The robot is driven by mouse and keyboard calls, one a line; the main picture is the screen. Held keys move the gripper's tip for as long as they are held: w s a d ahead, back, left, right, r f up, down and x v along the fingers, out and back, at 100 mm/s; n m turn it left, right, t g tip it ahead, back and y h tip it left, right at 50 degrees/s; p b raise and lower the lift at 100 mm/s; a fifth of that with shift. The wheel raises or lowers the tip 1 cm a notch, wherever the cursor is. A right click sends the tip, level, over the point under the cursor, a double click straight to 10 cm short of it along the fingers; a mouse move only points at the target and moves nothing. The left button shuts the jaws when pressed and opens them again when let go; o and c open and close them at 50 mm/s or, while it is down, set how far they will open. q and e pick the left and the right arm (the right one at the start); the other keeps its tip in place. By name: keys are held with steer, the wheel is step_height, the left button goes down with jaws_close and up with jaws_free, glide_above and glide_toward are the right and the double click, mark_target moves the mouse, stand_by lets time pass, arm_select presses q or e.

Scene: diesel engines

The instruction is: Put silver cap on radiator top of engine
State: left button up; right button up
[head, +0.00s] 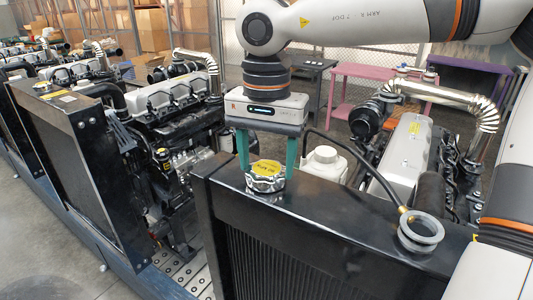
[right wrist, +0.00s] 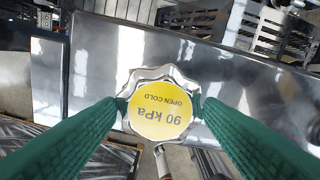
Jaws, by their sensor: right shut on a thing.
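The silver cap (head: 266,184) has a scalloped rim and a yellow top; in the right wrist view the cap (right wrist: 160,103) reads "90 kPa OPEN COLD". My right gripper (head: 267,170) points down, its two green fingers shut on opposite sides of the cap. In the head view the cap appears over the left part of the black radiator top (head: 335,212); I cannot tell whether it touches. A grey ringed neck (head: 420,234) with a brass fitting stands uncapped on the radiator top, to the right of the cap. My left gripper is not in view.
A black hose runs from the neck's fitting towards a white bottle (head: 324,163) behind the radiator. The engine (head: 402,155) with a silver exhaust pipe (head: 440,95) stands behind. Another engine (head: 165,105) and radiator stand left. Pink (head: 365,75) and purple tables are farther back.

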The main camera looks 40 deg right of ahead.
mark_target(266, 168)
steer(key=shift+f, duration=0.1)
steer(key=shift+f, duration=0.15)
steer(key=o, duration=1.5)
steer(key=shift+r, duration=0.75)
step_height(266, 168, up, 11)
steer(key=b, duration=0.2)
